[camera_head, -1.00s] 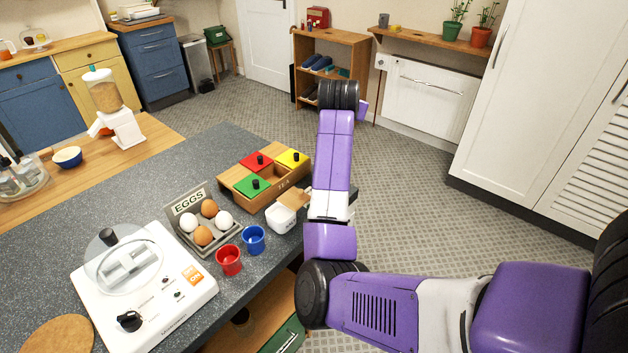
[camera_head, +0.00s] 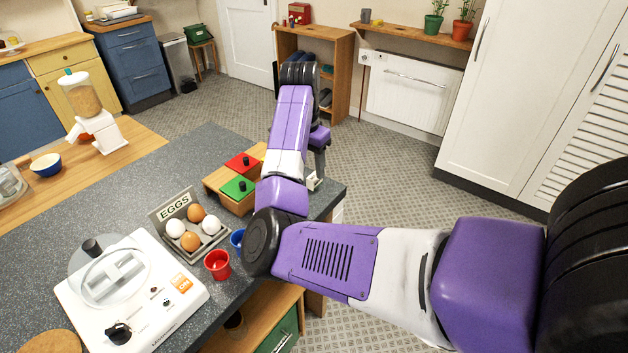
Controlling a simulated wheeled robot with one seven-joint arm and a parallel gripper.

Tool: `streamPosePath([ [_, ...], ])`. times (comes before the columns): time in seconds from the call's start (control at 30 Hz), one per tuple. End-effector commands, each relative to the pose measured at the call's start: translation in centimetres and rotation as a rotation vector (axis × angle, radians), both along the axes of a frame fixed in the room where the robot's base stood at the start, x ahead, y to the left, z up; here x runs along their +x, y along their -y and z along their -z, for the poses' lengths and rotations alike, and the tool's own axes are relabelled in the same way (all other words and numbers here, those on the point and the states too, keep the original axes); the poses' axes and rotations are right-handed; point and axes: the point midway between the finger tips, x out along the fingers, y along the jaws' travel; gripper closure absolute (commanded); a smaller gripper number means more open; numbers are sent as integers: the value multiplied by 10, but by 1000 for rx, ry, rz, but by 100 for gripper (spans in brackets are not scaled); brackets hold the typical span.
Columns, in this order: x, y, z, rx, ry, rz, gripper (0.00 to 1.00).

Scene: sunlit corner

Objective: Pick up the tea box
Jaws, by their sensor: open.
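A wooden box (camera_head: 216,187) with coloured lids stands on the grey counter, left of my arm; I take it as the tea box, though its lettering cannot be read now. Its red lid (camera_head: 242,163) and green lid (camera_head: 238,187) show; the yellow one is mostly hidden behind my arm. My gripper (camera_head: 314,181) hangs pointing down near the counter's right edge, to the right of the box and apart from it. It is partly hidden behind my forearm. It is open, and I see nothing held.
An egg tray (camera_head: 212,243), a red cup (camera_head: 217,265), a partly hidden blue cup (camera_head: 237,239) and a white appliance (camera_head: 130,295) stand on the counter (camera_head: 120,205) nearer me. A white dispenser (camera_head: 98,130) stands farther left. The floor to the right is open.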

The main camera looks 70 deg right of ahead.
Motion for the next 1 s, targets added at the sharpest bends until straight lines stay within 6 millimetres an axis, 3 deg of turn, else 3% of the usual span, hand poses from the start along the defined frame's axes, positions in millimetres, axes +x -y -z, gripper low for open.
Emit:
streamPosePath([
  [0.3,-9,8,40,2,-1,-2,51],
  [0.6,-9,9,45,0,1,0,51],
  [0.87,-9,9,45,0,1,0,100],
  [1.0,-9,9,45,0,1,0,100],
])
